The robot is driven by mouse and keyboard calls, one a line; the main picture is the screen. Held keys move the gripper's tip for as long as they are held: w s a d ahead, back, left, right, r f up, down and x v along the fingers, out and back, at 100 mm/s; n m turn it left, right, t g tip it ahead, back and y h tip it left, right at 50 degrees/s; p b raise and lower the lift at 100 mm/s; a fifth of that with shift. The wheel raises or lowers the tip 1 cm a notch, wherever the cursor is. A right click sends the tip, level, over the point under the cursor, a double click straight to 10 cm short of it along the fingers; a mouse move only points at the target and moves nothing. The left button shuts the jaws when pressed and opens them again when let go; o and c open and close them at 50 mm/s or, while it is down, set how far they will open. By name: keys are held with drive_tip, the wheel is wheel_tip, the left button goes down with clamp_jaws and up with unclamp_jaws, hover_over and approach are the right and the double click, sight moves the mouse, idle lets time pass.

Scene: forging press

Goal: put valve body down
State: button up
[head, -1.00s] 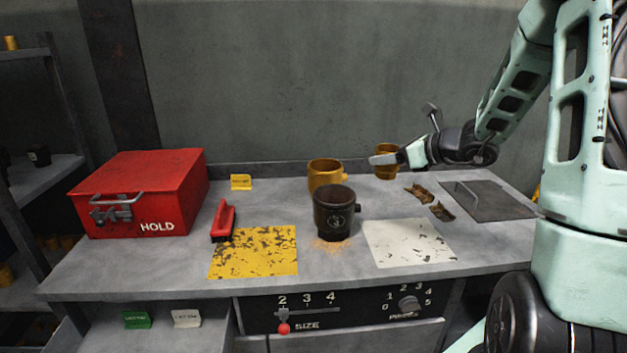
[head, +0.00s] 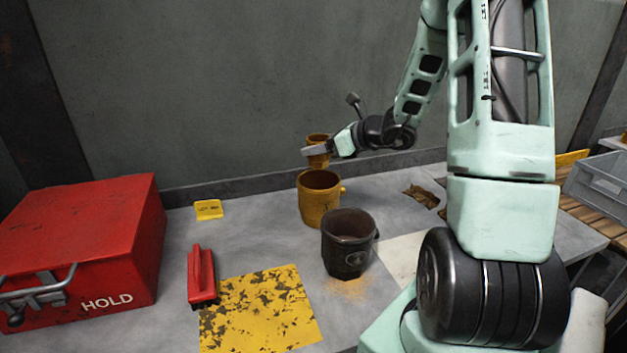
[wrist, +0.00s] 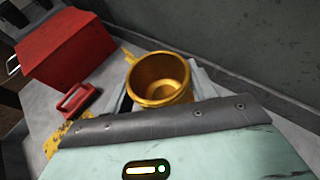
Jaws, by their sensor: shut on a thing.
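My gripper (head: 318,149) is shut on a gold, cup-shaped valve body (head: 317,139). In the wrist view, this valve body (wrist: 158,78) stands between the two fingers, open end toward the camera. A worn yellow plate (head: 262,310) and a pale plate (head: 398,258), partly hidden by my arm, lie on the bench.
A red HOLD box (head: 85,245) fills the left of the bench, with a red-handled brush (head: 201,276) beside it. Brown scraps (head: 421,196) lie to the right. A grey crate (head: 600,185) is at far right.

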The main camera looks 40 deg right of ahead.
sight(319, 168)
wheel_tip(319, 168, down, 7)
drive_tip(key=shift+r, duration=0.2)
drive_tip(key=shift+f, duration=0.15)
drive_tip(key=shift+f+b, duration=0.3)
drive_tip(key=shift+f, duration=0.05)
drive_tip(key=shift+f, duration=0.2)
drive_tip(key=o, duration=1.3)
drive_tip(key=shift+c, duration=0.2)
drive_tip(key=shift+r, duration=0.15)
